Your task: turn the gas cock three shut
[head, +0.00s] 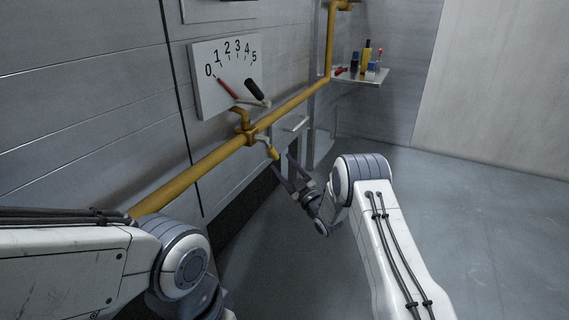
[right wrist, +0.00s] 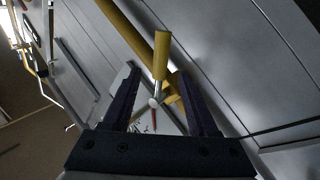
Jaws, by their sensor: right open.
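A gas cock with a yellow handle (head: 273,153) and pale metal stem sits on the yellow wall pipe (head: 205,164), below a white dial plate. No number on the cock can be read. My right gripper (head: 284,162) is open, with its fingertips close to this handle. In the right wrist view the yellow handle (right wrist: 161,55) appears between the two dark fingers (right wrist: 158,76), with a visible gap on each side. Whether it lies fully between the jaws in depth I cannot tell. My left arm shows at lower left, but its gripper is out of view.
The dial plate (head: 207,60) is numbered 0 to 5; its red needle (head: 228,88) points near 0. A black-handled lever (head: 254,88) sits beside the needle. A wall shelf (head: 362,77) holds several small items at the back. Floor on the right (head: 480,220) is clear.

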